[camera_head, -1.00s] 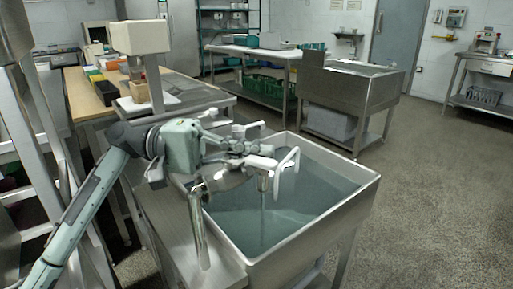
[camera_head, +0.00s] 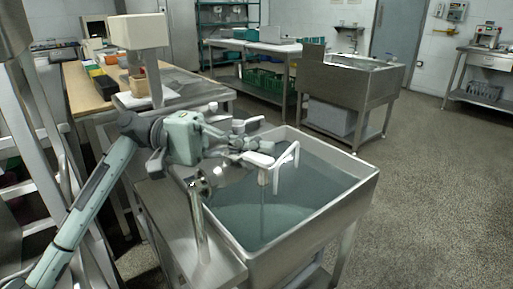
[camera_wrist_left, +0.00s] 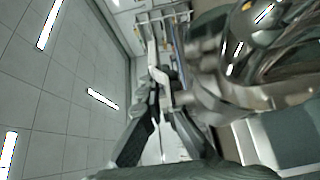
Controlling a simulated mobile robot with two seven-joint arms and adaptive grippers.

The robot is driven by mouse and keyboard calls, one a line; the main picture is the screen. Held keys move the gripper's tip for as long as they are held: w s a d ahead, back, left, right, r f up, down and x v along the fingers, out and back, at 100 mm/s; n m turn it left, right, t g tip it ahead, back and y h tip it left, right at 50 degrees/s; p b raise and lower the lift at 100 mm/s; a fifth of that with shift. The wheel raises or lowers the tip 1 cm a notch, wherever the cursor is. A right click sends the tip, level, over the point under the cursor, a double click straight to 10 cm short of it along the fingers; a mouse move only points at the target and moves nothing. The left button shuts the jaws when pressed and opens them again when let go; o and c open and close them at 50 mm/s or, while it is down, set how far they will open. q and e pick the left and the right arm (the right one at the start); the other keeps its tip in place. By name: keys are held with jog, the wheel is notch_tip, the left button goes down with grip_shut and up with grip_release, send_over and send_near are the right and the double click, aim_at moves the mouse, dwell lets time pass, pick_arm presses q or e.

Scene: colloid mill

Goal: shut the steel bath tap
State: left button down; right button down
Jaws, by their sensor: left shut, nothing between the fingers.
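The steel bath tap rises as a shiny post (camera_head: 201,232) at the near left edge of the steel bath (camera_head: 309,236). Its upper body is partly hidden behind my left gripper. A thin stream seems to fall from the spout into the water. A pale, bent bar, apparently the tap's lever (camera_head: 285,161), reaches out over the water. My left gripper (camera_head: 258,142) is shut and empty, close beside this bar; contact cannot be told. In the left wrist view, the pale bar (camera_wrist_left: 153,60) runs past the dark fingers, and the blurred steel tap (camera_wrist_left: 225,80) fills the right. My right gripper is not in view.
The bath is filled with water. A bench with a white-headed device (camera_head: 140,35) stands behind my left arm. A second steel sink (camera_head: 352,90) stands farther back. The floor (camera_head: 440,200) to the right is clear.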

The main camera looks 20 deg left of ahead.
pick_arm(q)
jog(key=shift+s, duration=0.35)
dwell(2.5)
dwell(0.4)
notch_tip(320, 180, up, 10)
dwell(0.5)
jog(key=shift+d, duration=0.1)
